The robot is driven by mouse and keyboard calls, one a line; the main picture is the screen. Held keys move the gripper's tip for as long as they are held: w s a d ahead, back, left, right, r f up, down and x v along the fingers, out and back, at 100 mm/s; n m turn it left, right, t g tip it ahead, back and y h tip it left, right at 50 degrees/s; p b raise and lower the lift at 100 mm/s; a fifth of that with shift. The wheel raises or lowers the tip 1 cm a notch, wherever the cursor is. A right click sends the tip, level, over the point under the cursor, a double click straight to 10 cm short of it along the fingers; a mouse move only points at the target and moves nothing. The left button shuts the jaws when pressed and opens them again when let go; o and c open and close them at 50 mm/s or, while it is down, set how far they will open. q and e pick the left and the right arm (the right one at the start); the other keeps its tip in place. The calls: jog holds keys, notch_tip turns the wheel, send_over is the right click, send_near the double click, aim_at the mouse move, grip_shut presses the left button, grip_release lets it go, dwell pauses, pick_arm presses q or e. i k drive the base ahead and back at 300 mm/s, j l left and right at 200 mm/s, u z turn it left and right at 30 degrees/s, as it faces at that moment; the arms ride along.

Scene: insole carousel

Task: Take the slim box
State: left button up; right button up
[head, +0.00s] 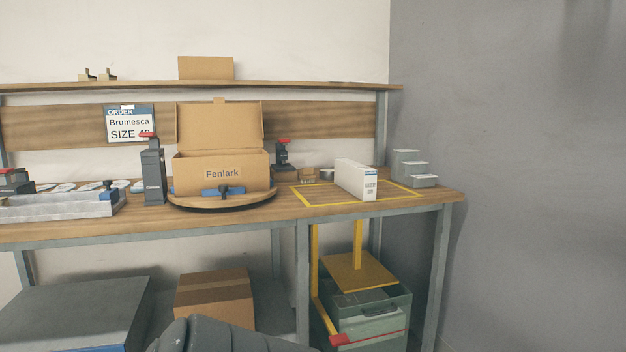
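The slim box (352,178) is white with a printed label on its narrow front end. It stands upright on its long edge on the workbench, inside a yellow outlined rectangle (309,203), right of the middle of the head view. Nothing touches it from above. Neither of my grippers shows in the head view. A dark grey part of my own body rises at the bottom edge, well below the bench top.
Left of the slim box, an open carton marked Fenlark (221,173) stands on a round turntable (240,204). Grey bins (424,181) stand behind it to the right. A small brown roll (326,175) lies behind its left side. An order sign (130,124) hangs on the backboard.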

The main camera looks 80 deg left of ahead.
aim_at(358, 179)
jog(key=u, duration=2.2)
jog(key=i+j+u, duration=0.25)
jog(key=i+j, duration=0.2)
jog(key=i+l+u, duration=0.25)
jog(key=i+u, duration=0.2)
jog(key=i+l+u, duration=0.65)
jog(key=l, duration=0.3)
jog(key=l+u, duration=0.3)
jog(key=l, duration=0.3)
